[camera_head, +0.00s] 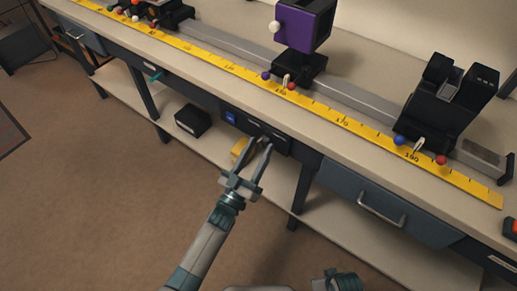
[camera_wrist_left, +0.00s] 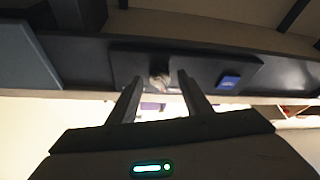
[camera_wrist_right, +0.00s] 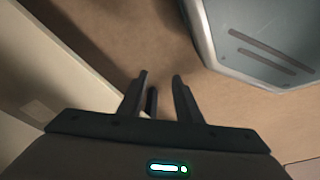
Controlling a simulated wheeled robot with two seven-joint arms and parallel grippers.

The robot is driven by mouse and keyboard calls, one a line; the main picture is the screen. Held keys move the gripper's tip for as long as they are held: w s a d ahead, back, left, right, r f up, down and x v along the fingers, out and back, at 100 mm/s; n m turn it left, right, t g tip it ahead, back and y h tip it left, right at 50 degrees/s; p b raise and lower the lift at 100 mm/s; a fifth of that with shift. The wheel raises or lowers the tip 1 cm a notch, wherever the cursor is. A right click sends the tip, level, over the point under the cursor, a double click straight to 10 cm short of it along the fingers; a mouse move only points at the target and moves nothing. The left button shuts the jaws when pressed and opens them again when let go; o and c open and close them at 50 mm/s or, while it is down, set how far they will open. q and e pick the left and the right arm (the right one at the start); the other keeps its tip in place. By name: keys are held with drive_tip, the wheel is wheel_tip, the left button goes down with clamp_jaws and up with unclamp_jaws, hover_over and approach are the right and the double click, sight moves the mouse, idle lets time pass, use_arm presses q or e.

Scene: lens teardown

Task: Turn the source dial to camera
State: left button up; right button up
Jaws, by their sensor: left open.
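The panel (camera_head: 283,143) carries a blue label (camera_head: 230,117), which also shows in the left wrist view (camera_wrist_left: 229,82). My left gripper (camera_head: 261,144) is open in front of the panel. In the left wrist view, the dial appears between its two fingers (camera_wrist_left: 156,82); contact cannot be told. The dial's pointer setting is not readable. My right gripper (camera_wrist_right: 159,77) is open and empty above the floor, away from the panel.
The bench top holds a yellow ruler (camera_head: 343,121), a grey rail (camera_head: 365,103), a purple box (camera_head: 303,25) on a black mount and a black device (camera_head: 447,100). A drawer handle (camera_head: 382,211) juts out to the right. A black box (camera_head: 193,120) sits on the lower shelf.

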drive_tip(key=shift+s, duration=0.15)
use_arm(q)
drive_tip(key=c, duration=1.1)
use_arm(e)
drive_tip(key=shift+s, duration=0.2)
use_arm(q)
drive_tip(key=shift+o, duration=0.2)
drive_tip(key=shift+w+a+r+m+g+h+b, duration=0.2)
drive_tip(key=shift+m+g+h, duration=0.85)
drive_tip(key=shift+m, duration=1.85)
drive_tip(key=shift+a+f+m+g+h+b, duration=0.25)
drive_tip(key=shift+m+g+h, duration=0.75)
drive_tip(key=shift+m, duration=1.9)
drive_tip(key=shift+w+d+r+m+g+h+b, duration=0.25)
drive_tip(key=shift+m+g+h, duration=0.8)
drive_tip(key=shift+m, duration=1.85)
use_arm(e)
drive_tip(key=shift+w+a+r, duration=0.1)
drive_tip(key=shift+w+r, duration=0.1)
drive_tip(key=shift+r, duration=0.5)
drive_tip(key=shift+w+a+r, duration=0.1)
drive_tip(key=shift+w+r, duration=0.1)
drive_tip(key=shift+r, duration=0.45)
drive_tip(key=shift+w+r, duration=0.2)
drive_tip(key=shift+r, duration=0.5)
